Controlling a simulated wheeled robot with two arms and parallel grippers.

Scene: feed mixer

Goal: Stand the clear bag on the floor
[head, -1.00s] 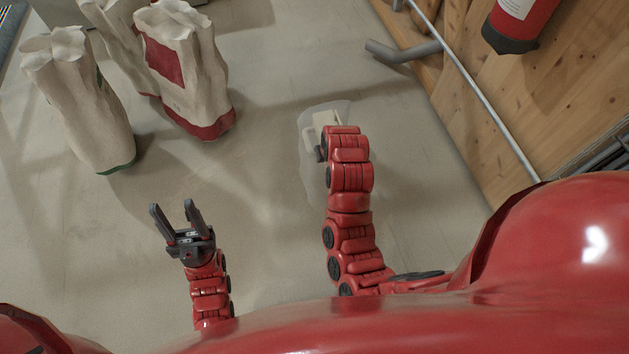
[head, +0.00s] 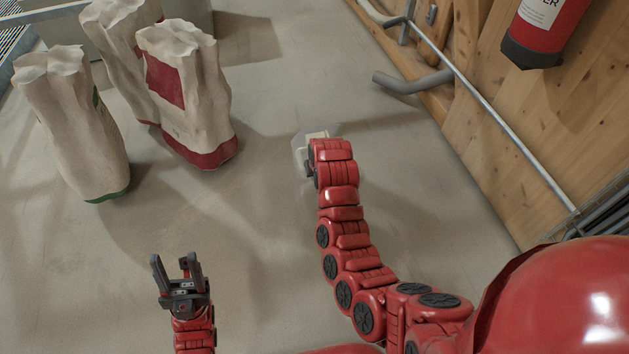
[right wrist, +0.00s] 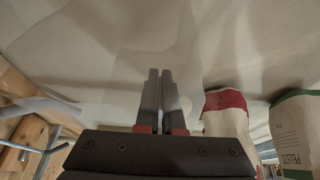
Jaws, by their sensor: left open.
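The clear bag (head: 299,146) is see-through with a pale patch inside. In the head view it shows around the far end of my right arm, which hides much of it. In the right wrist view the bag (right wrist: 184,60) is a faint film around and beyond the fingers. My right gripper (right wrist: 160,75) has its two fingers almost together, with the film between them; in the head view it is mostly hidden by its own wrist. My left gripper (head: 173,264) is open and empty, over bare floor at the lower left, well apart from the bag.
Several paper feed sacks stand at the upper left, one with a red label (head: 186,95) and one with a green base (head: 75,130). A wooden wall (head: 510,120) with a metal rail and a fire extinguisher (head: 545,30) is at the right. The middle floor is clear.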

